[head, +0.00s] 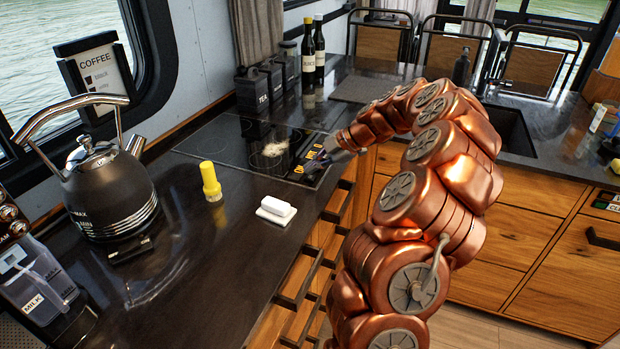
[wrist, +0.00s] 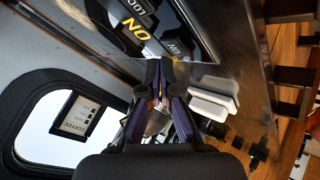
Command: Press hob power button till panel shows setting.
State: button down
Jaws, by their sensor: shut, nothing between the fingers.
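The black hob (head: 235,146) is set into the dark counter in the head view. Its control panel lies along its front right edge, partly hidden by my gripper. In the wrist view the panel (wrist: 133,30) shows large yellow "ON" lettering and a pale label starting "LOC". In the head view my gripper (head: 316,164) is over the panel.
A black kettle (head: 110,190), a yellow-capped bottle (head: 210,181) and a white block on a dish (head: 276,209) stand left and in front of the hob. Canisters (head: 265,85) and bottles (head: 314,50) stand behind it. Drawer handles (head: 300,278) jut from the counter front.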

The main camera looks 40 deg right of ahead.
aim_at(312, 177)
jog(key=shift+f+b, duration=0.85)
jog(key=shift+b, duration=1.15)
dwell(0.8)
jog(key=shift+r, duration=0.1)
dwell(0.4)
jog(key=shift+r+b, duration=0.6)
jog(key=shift+r, duration=0.15)
jog(key=shift+r, duration=0.15)
jog(key=shift+r, duration=0.5)
jog(key=shift+r+b, duration=0.55)
jog(key=shift+r, duration=1.3)
jog(key=shift+a, duration=0.1)
